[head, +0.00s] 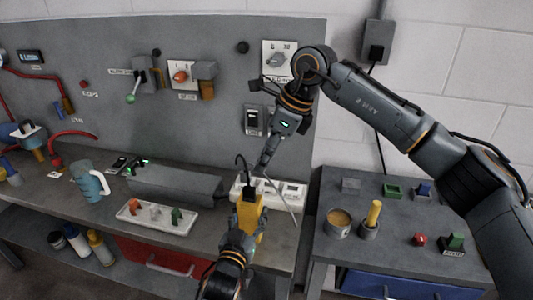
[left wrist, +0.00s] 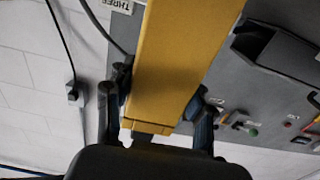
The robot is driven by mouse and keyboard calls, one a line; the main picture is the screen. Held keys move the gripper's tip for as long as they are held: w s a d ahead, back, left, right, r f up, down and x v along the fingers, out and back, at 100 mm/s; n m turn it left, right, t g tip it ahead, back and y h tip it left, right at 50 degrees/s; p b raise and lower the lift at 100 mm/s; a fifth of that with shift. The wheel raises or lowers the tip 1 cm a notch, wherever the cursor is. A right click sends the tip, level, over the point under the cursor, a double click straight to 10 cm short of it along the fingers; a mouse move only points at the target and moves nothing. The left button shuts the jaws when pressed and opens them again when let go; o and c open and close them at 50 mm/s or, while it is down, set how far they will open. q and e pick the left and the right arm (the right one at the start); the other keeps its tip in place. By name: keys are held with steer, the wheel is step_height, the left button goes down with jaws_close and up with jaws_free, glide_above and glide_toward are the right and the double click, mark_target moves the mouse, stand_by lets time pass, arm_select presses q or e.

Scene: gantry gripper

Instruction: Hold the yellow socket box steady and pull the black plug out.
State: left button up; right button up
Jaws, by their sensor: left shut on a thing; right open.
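The yellow socket box (head: 249,222) stands near the front edge of the grey workbench, with the black plug (head: 248,192) in its top end. A black cable arches up from the plug. My left gripper (head: 240,235) is shut on the box from the front. In the left wrist view the yellow box (left wrist: 175,65) fills the middle, between the two fingers of my left gripper (left wrist: 160,105); the plug does not show clearly there. My right gripper (head: 264,160) is open, above and slightly right of the plug, apart from it. Its fingertips are small and hard to make out.
A white socket unit (head: 287,190) lies just behind and right of the box. A white tray (head: 157,227) with coloured pieces and a blue mug (head: 91,185) stand to the left. A second table (head: 385,245) on the right carries cups and small blocks. A grey panel (head: 215,110) rises behind.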

mark_target(249, 187)
steer(key=x, duration=1.2)
steer(key=shift+d+f, duration=0.1)
steer(key=shift+d, duration=0.05)
steer(key=shift+c, duration=0.2)
jaws_close()
steer(key=shift+r, duration=1.55)
steer(key=shift+r, duration=1.5)
